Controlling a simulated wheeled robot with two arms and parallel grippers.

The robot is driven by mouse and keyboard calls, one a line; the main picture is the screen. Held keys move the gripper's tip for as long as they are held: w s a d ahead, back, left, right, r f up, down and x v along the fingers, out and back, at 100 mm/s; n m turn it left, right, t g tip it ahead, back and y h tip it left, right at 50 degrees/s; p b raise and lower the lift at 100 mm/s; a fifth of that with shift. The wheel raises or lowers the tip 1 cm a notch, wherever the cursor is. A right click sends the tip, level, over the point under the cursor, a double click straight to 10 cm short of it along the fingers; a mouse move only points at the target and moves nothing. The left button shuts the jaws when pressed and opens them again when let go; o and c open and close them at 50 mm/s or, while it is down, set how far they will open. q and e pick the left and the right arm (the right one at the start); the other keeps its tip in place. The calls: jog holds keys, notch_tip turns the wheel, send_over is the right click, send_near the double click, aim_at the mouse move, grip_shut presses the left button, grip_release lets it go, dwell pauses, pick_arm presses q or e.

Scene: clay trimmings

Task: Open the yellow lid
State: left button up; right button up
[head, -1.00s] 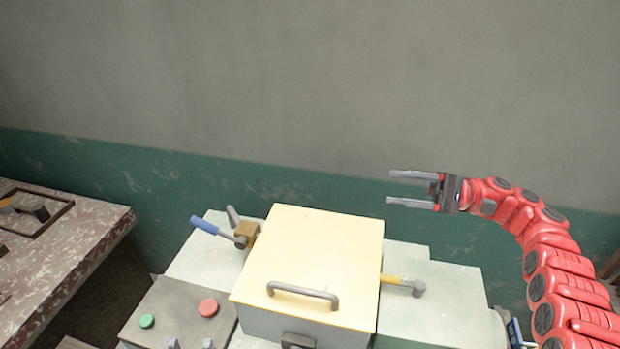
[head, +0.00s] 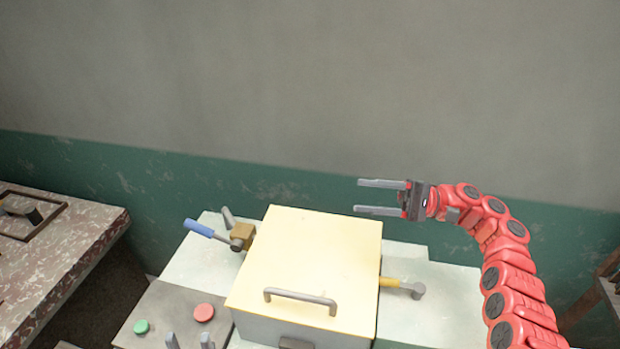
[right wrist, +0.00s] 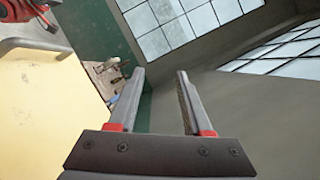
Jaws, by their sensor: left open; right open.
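The yellow lid (head: 312,255) lies flat and closed on top of a grey box in the middle of the head view. A grey bar handle (head: 300,297) runs along its front edge. The lid (right wrist: 40,120) and its handle (right wrist: 35,46) also show at the left of the right wrist view. My right gripper (head: 381,196) is open and empty, above and behind the lid's right side, pointing left. Its open fingers (right wrist: 161,75) have nothing between them. My left gripper (head: 189,341) shows only its two parted fingertips at the bottom edge, left of the box.
A blue-handled lever (head: 200,228) stands left of the lid, and a yellow-and-grey fitting (head: 402,285) sticks out right. A grey panel with green (head: 141,327) and red (head: 204,312) buttons is at front left. A speckled table (head: 60,262) stands further left. The wall is behind.

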jog(key=p+x, duration=0.5)
jog(key=x, duration=0.7)
jog(key=shift+a, duration=0.1)
jog(key=shift+c, duration=0.3)
grip_shut()
dwell(0.6)
